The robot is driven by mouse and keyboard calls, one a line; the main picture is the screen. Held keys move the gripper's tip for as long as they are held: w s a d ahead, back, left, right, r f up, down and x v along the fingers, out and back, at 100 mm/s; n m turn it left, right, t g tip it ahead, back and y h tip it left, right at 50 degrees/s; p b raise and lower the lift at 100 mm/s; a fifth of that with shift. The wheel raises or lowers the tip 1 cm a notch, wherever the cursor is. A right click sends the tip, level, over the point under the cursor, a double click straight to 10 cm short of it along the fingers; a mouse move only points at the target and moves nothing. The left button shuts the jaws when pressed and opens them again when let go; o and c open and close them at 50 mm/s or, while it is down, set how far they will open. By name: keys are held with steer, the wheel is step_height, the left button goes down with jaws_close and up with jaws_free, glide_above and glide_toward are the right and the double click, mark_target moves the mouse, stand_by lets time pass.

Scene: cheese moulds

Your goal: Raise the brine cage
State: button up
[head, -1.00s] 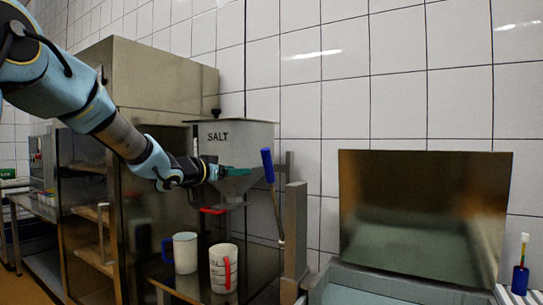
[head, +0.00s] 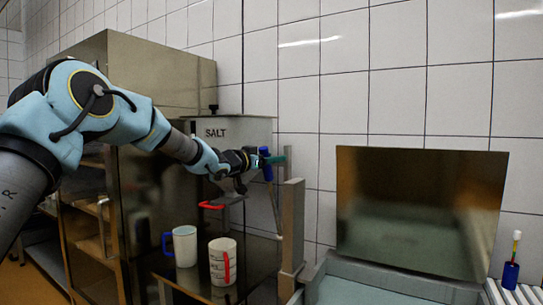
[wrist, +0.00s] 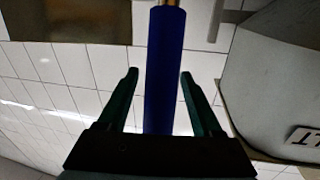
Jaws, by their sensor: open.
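The blue lever handle (head: 267,170) tops a thin metal rod that slants down beside a grey post (head: 292,225). My gripper (head: 276,158) is at this handle in the head view. In the wrist view, the blue handle (wrist: 164,70) stands between the two green fingers of my gripper (wrist: 160,78), which are open with a gap on each side. The pale brine basin (head: 370,288) is at the lower right, with an upright steel lid (head: 420,210) behind it. I cannot make out the brine cage.
The salt hopper (head: 240,132) with a red handle (head: 211,205) is just behind my arm. A white mug (head: 185,246) and a marked jug (head: 218,262) stand on the dark table below. A blue brush holder (head: 510,275) is at the far right.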

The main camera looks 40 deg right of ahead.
steer(key=shift+c, duration=0.2)
jaws_close()
stand_by(0.4)
stand_by(0.9)
